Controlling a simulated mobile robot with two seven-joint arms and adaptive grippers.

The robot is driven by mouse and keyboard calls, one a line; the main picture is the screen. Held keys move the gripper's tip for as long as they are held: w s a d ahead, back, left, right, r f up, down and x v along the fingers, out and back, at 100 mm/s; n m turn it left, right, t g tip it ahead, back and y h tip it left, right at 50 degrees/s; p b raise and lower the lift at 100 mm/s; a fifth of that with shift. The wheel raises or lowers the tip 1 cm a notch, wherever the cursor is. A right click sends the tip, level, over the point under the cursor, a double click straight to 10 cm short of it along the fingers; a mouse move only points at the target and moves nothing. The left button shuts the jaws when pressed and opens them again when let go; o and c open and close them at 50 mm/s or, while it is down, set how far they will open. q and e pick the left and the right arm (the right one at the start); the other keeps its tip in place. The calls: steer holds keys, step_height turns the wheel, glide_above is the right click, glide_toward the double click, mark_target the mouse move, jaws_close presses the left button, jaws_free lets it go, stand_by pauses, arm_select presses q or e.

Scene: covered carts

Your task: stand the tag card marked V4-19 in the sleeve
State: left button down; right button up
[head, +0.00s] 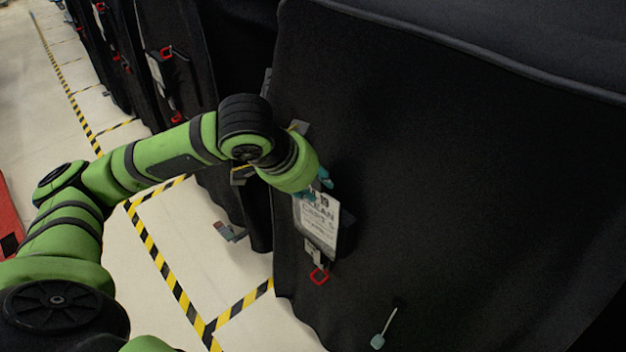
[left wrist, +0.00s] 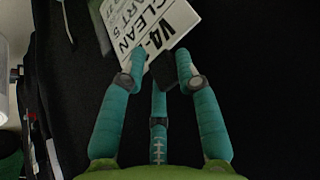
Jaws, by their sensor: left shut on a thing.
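The white tag card (head: 317,222) hangs against the black cover of the near cart, printed with large text that reads CLEAN CART 5. In the left wrist view the same card (left wrist: 140,32) shows V4 and part of a 1. My left gripper (head: 316,187) is shut on the card's top end; its teal fingers also show in the left wrist view (left wrist: 160,60). A dark block lies between the fingertips there. A grey edge shows behind the card's right side; I cannot tell whether it is the sleeve or whether the card is in it. My right gripper is out of view.
The black cover (head: 450,200) fills the right side. A red ring (head: 319,276) hangs under the card, and a pale tag on a stick (head: 378,341) sits lower. Other covered carts stand at the back left.

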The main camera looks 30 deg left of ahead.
arm_select(q)
steer(key=c, duration=0.8)
jaws_free()
steer(key=v, duration=1.2)
steer(key=shift+r, duration=0.1)
